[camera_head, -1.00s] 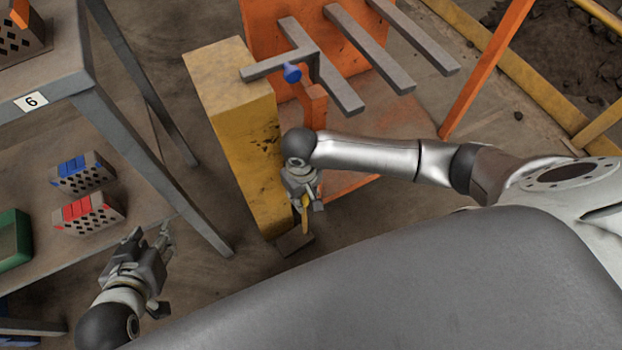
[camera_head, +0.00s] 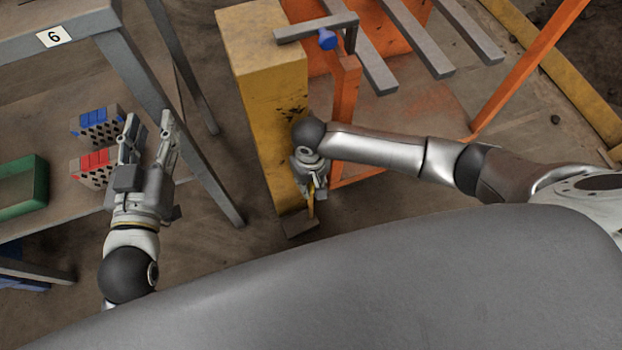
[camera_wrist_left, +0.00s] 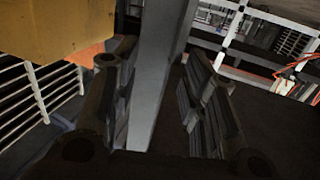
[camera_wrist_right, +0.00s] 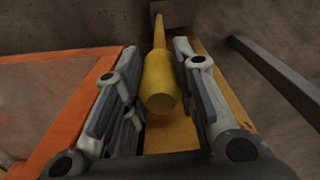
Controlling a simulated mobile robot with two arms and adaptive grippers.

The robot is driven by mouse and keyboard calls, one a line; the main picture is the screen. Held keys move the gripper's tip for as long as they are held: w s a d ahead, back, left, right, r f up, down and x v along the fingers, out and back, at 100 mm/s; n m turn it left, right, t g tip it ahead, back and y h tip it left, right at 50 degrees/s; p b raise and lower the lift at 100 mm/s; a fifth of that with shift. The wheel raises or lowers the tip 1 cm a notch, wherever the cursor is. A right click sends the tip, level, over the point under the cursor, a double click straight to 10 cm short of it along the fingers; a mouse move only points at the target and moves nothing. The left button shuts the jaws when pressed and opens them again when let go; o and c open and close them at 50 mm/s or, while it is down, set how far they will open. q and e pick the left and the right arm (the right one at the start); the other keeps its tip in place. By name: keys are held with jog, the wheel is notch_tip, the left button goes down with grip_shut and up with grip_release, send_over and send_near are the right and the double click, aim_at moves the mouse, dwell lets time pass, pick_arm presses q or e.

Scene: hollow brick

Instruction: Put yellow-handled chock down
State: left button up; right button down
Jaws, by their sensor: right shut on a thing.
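The yellow-handled chock shows in the head view as a grey-brown block (camera_head: 300,223) low beside the foot of the yellow pillar, its handle rising to my right gripper (camera_head: 312,192). In the right wrist view its yellow handle (camera_wrist_right: 161,82) runs between my right fingers (camera_wrist_right: 158,85), which are shut on it. The block is at the far end, partly hidden by the handle. I cannot tell if it touches the floor. My left gripper (camera_head: 150,122) is open and empty, in front of the shelf unit.
The yellow pillar (camera_head: 268,115) and an orange frame with grey bars (camera_head: 347,110) stand around the right arm. On the left is a shelf unit (camera_head: 112,62) with blue and red hollow bricks (camera_head: 92,165) and a green tray (camera_head: 40,185). Bare floor (camera_head: 215,265) lies nearer.

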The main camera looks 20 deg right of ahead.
pick_arm(q)
jog(key=shift+w+d+r+t+h, duration=0.15)
jog(key=shift+r+t, duration=0.25)
jog(key=shift+r, duration=0.3)
jog(key=shift+s+d+r+t+h, duration=0.15)
jog(key=shift+r+t, duration=0.25)
jog(key=shift+r, duration=0.3)
pick_arm(e)
jog(key=shift+w+f, duration=0.1)
jog(key=shift+f, duration=0.5)
pick_arm(q)
jog(key=shift+w+a, duration=0.1)
jog(key=shift+f, duration=0.1)
pick_arm(e)
jog(key=c, duration=1.6)
grip_release()
jog(key=shift+f, duration=0.15)
jog(key=shift+c, duration=0.2)
jog(key=o, duration=0.5)
